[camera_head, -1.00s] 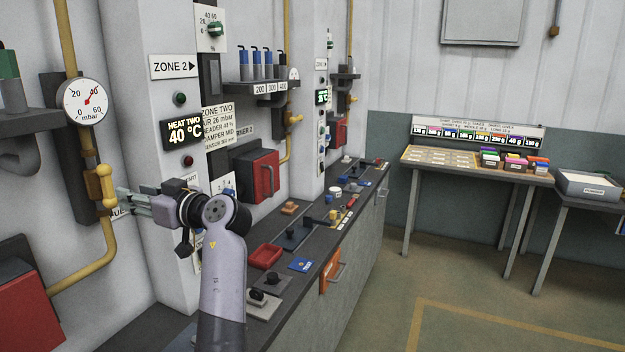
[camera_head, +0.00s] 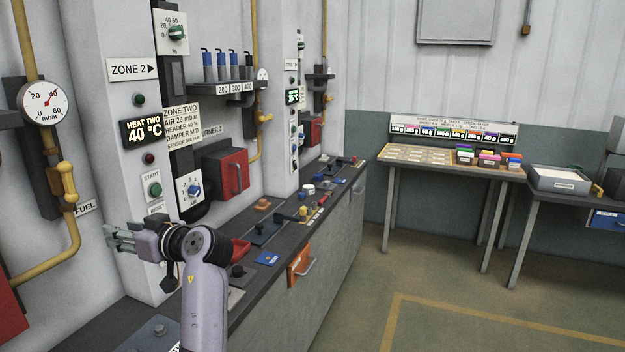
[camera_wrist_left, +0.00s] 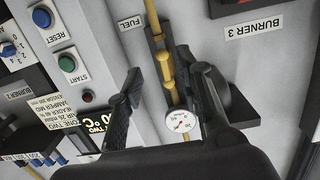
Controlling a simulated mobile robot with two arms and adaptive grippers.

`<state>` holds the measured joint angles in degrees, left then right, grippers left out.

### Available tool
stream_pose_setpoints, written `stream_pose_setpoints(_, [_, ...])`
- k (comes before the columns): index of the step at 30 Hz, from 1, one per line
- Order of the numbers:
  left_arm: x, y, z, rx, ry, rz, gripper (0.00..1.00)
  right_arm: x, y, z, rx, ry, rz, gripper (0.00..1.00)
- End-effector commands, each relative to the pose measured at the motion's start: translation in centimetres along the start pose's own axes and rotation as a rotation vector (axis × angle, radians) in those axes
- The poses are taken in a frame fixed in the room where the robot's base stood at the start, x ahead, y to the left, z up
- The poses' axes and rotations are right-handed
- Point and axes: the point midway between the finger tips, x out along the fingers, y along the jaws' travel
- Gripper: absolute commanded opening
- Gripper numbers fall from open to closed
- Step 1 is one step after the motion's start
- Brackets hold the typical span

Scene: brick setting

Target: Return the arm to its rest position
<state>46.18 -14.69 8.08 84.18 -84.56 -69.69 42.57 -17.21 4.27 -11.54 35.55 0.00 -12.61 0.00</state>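My left gripper (camera_head: 112,237) is at the lower left of the head view, its fingers pointing left, beside the grey column's front. It is raised above the counter. In the left wrist view, which is upside down, the two dark fingers of the left gripper (camera_wrist_left: 160,65) stand apart with nothing held. The yellow fuel pipe and valve (camera_wrist_left: 166,72) show beyond the gap, apart from the fingers. The yellow valve handle (camera_head: 67,182) also shows in the head view, above and left of the gripper. My right gripper is in neither view.
The counter (camera_head: 262,262) runs along the wall, with a red tray (camera_head: 240,250), a blue card (camera_head: 267,259) and an orange drawer front (camera_head: 299,264). A red burner box (camera_head: 234,173) juts from the wall. The floor (camera_head: 450,300) at right is clear.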

Motion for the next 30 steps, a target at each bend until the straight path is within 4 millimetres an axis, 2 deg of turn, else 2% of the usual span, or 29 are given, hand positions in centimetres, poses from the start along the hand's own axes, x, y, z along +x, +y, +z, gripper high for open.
stream_pose_setpoints(8, [0.6,-2.8,9.7,0.105,-0.146,0.062,0.33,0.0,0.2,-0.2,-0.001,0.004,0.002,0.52])
stream_pose_setpoints(11, [0.2,-4.7,14.8,0.17,-0.225,0.111,0.33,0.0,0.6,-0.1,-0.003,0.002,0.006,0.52])
stream_pose_setpoints(14, [-1.2,-7.2,20.8,0.262,-0.327,0.194,0.33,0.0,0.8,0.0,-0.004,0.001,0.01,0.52])
stream_pose_setpoints(15, [-2.2,-8.4,23.3,0.305,-0.37,0.237,0.33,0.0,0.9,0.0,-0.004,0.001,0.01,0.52])
stream_pose_setpoints(18, [-5.3,-11.5,28.8,0.417,-0.48,0.362,0.33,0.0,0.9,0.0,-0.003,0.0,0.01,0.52])
stream_pose_setpoints(21, [-9.2,-14.6,33.3,0.528,-0.585,0.502,0.33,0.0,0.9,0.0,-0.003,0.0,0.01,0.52])
stream_pose_setpoints(24, [-13.0,-17.2,36.1,0.615,-0.667,0.626,0.33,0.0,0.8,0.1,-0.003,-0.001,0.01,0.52])
stream_pose_setpoints(30, [-18.9,-21.2,39.1,0.731,-0.782,0.815,0.33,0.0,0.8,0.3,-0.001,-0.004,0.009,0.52])
